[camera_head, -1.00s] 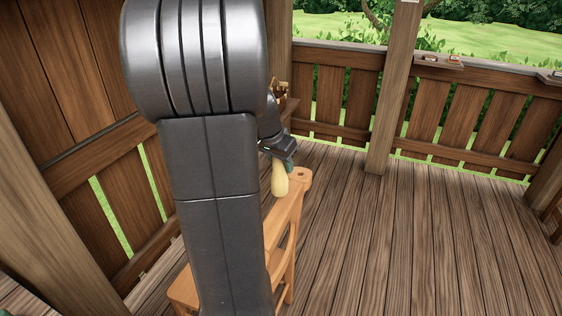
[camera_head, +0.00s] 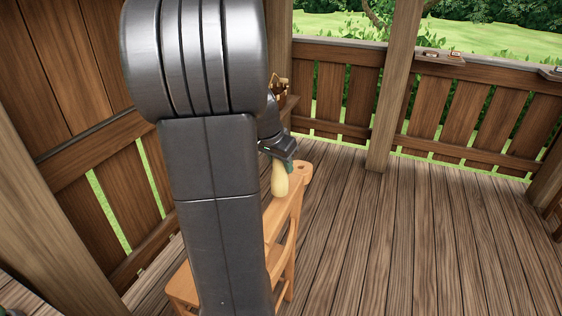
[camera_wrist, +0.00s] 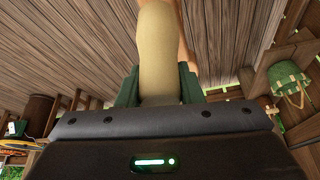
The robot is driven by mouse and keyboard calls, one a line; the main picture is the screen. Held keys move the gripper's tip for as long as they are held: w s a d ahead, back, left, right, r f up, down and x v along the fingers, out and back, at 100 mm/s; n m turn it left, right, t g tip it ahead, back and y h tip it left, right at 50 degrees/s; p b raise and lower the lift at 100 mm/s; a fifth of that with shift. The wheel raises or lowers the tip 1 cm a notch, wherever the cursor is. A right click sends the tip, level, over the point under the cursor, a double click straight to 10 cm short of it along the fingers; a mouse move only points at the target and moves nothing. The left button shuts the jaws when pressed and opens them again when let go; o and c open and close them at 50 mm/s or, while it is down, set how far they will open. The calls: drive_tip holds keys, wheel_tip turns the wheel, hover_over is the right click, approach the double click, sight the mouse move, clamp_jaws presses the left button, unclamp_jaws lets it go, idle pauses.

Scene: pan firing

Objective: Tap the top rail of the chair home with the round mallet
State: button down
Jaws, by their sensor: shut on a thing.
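The orange wooden chair (camera_head: 279,252) stands on the deck, largely hidden behind my arm in the head view. The end of its top rail (camera_head: 304,168) shows just right of my gripper (camera_head: 287,163). My gripper is shut on a pale yellow rounded thing, apparently the round mallet (camera_head: 280,181), which hangs down beside the rail. In the wrist view the mallet (camera_wrist: 159,50) stands between the green fingers of my gripper (camera_wrist: 159,88), with a strip of orange wood behind it. I cannot tell whether mallet and rail touch, or whether the rail is fully seated.
Open deck floor (camera_head: 400,240) lies to the right. A green basket (camera_wrist: 288,78) shows at right in the wrist view.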

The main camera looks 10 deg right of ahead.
sight(281, 174)
wheel_tip(281, 174, down, 4)
drive_tip(key=b, duration=0.2)
drive_tip(key=shift+b, duration=0.35)
drive_tip(key=shift+r+p, duration=1.15)
drive_tip(key=shift+r, duration=0.45)
wheel_tip(281, 174, up, 3)
drive_tip(key=shift+f+p, duration=0.1)
drive_tip(key=shift+p, duration=0.9)
wheel_tip(281, 174, down, 6)
drive_tip(key=b, duration=0.5)
drive_tip(key=shift+r+p, duration=0.8)
drive_tip(key=shift+r, duration=0.7)
